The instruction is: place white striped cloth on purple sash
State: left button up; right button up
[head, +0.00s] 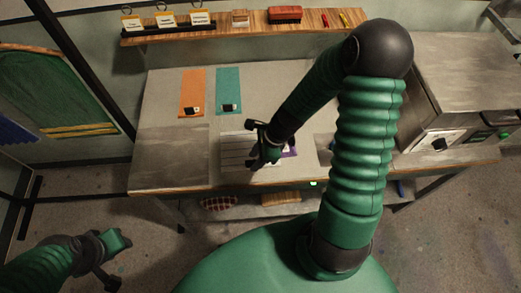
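The white striped cloth (236,151) lies on the worktable, left of and partly behind my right gripper. A small piece of the purple sash (290,148) shows on the table just right of that gripper; the rest is hidden. My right gripper (259,153) is low over the cloth's right part, between it and the visible purple. I cannot tell whether it touches or holds the cloth. My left gripper (117,262) is at the lower left over the floor, away from the table; its finger opening is unclear.
An orange strip (193,88) and a teal strip (228,84), each with a small dark item, lie toward the table's back. A wooden shelf (236,31) above holds cards, a red brush (286,14) and small items. A grey machine (452,130) stands right. The table's left front is clear.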

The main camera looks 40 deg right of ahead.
jog(key=p+v, duration=0.1)
jog(key=v, duration=0.9)
jog(key=s+a+r+n+h, duration=0.1)
jog(key=a+n, duration=0.3)
jog(key=n, duration=0.8)
jog(key=s+a+r+n+h, duration=0.1)
jog(key=a+n, duration=0.3)
jog(key=n, duration=0.8)
jog(key=shift+r+h, duration=0.2)
jog(key=shift+h, duration=0.7)
